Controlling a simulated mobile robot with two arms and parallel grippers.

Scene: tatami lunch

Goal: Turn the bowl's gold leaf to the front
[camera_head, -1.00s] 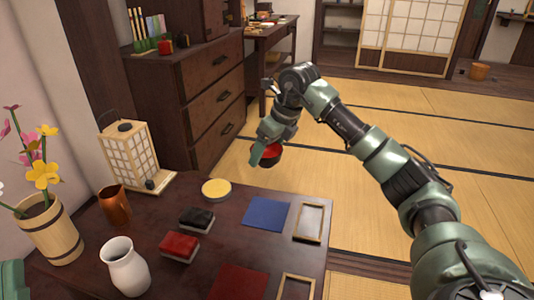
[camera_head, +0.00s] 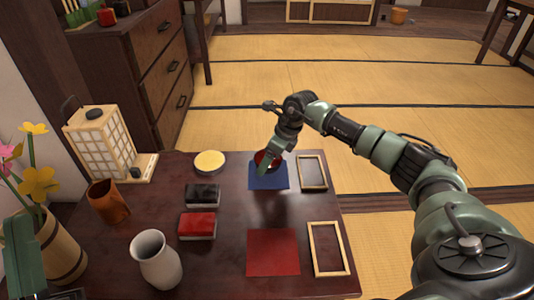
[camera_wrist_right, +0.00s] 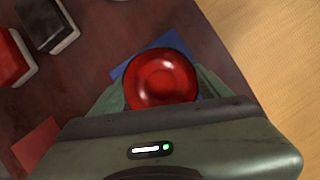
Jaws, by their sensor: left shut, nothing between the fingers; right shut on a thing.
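The bowl (camera_head: 262,157), red and dark, is in my right gripper (camera_head: 267,165) at the blue mat (camera_head: 268,182) on the table. In the right wrist view the bowl (camera_wrist_right: 162,78) shows a glossy red round face between the green fingers, with the blue mat partly behind it. I cannot tell whether the bowl touches the mat. No gold leaf shows in either view. My left gripper (camera_head: 23,256) is at the lower left edge of the head view, shut and empty, partly cut off.
A white vase (camera_head: 155,262), brown jug (camera_head: 108,203), flower bucket (camera_head: 63,258) and lantern (camera_head: 99,146) stand left.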

